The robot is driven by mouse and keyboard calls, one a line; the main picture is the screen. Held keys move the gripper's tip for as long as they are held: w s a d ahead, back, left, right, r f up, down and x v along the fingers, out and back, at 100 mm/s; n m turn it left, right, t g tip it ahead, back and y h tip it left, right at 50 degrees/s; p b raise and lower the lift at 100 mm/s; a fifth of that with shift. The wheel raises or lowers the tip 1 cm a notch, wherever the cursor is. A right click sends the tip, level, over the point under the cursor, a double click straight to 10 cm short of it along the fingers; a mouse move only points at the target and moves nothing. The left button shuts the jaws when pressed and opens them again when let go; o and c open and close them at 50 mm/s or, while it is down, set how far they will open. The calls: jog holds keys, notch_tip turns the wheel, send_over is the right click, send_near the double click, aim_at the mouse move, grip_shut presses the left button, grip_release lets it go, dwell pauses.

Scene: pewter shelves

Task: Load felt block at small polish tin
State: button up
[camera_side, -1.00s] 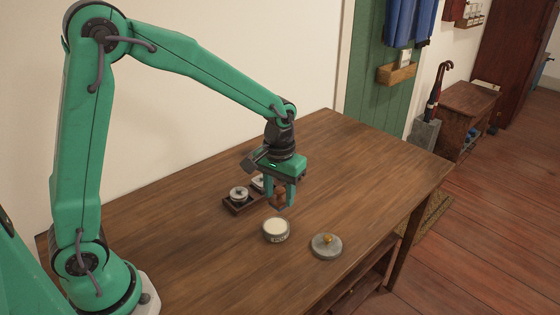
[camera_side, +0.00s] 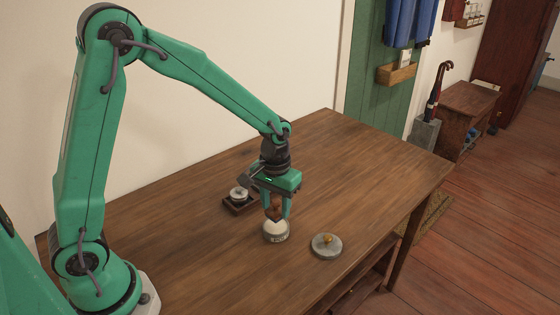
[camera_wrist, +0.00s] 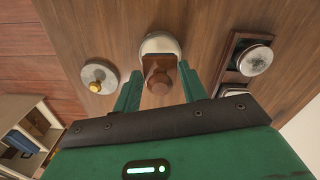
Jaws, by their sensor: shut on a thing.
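My gripper (camera_side: 275,212) is shut on the felt block (camera_side: 275,203), whose brown, wood-coloured grip shows between the fingers. In the wrist view the block (camera_wrist: 158,82) sits between both fingertips. The small polish tin (camera_side: 276,234) is a round grey tin with a cream top, standing upright on the table directly below the block. In the wrist view the tin (camera_wrist: 160,43) is partly covered by the block. The block's underside is hidden, and I cannot tell whether it touches the tin's contents.
A grey round lid with a brass knob (camera_side: 326,246) lies on the table right of the tin. A dark tray (camera_side: 230,206) with round pewter pieces (camera_side: 239,194) stands behind it, partly hidden by my gripper. The table's right side is clear.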

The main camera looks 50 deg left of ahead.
aim_at(276, 201)
jog(key=shift+f, duration=1.2)
jog(key=shift+f, duration=0.65)
dwell(1.8)
jog(key=shift+r, duration=0.1)
jog(key=shift+r, duration=3.5)
jog(key=shift+c, duration=0.2)
jog(key=a+r+m, duration=0.3)
jog(key=a+r, duration=0.1)
jog(key=r, duration=0.4)
jog(key=shift+w+r, duration=0.25)
jog(key=shift+r, duration=0.05)
